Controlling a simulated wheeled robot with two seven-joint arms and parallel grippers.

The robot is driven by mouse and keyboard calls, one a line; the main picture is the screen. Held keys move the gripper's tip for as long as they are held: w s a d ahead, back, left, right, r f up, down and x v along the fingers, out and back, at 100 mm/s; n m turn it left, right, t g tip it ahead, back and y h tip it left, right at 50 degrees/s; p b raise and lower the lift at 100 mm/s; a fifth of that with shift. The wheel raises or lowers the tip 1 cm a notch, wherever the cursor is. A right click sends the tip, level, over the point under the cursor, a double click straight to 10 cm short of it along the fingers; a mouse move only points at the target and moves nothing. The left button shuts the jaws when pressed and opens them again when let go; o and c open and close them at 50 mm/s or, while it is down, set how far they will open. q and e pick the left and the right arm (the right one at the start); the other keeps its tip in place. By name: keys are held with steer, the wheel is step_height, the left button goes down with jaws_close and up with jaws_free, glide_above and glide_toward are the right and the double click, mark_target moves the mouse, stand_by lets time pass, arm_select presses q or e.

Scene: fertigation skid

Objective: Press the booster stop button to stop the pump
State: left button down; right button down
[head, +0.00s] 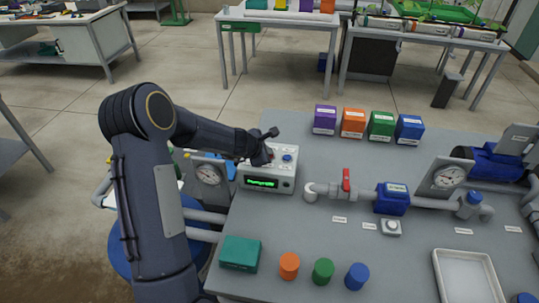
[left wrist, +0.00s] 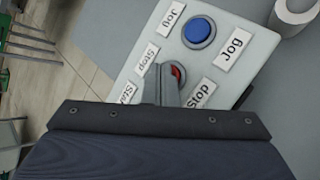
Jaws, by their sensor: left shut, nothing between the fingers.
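The control box (head: 266,180) is light grey with a lit green display, whose text is too small to read surely. It stands at the table's left edge. In the left wrist view its sloped top carries a red button (left wrist: 178,74) beside "Stop" labels and a blue button (left wrist: 198,31) beside "Jog" labels. My left gripper (head: 269,158) is shut and empty, with its fingertips right at the red button. The fingers (left wrist: 167,84) partly cover that button in the left wrist view. I cannot tell whether they touch or press it. My right gripper is not in view.
A grey pipe with a red-handled valve (head: 346,182) runs right of the box, with a small button box (head: 391,228) in front. Purple, orange, green and blue blocks stand behind. A teal box (head: 240,253), coloured cylinders and a white tray (head: 468,275) are nearer.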

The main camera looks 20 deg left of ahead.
arm_select(q)
steer(key=shift+r+p, duration=0.6)
steer(key=shift+r, duration=0.1)
step_height(320, 180, up, 5)
steer(key=p, duration=0.5)
steer(key=shift+r, duration=0.1)
stand_by(0.4)
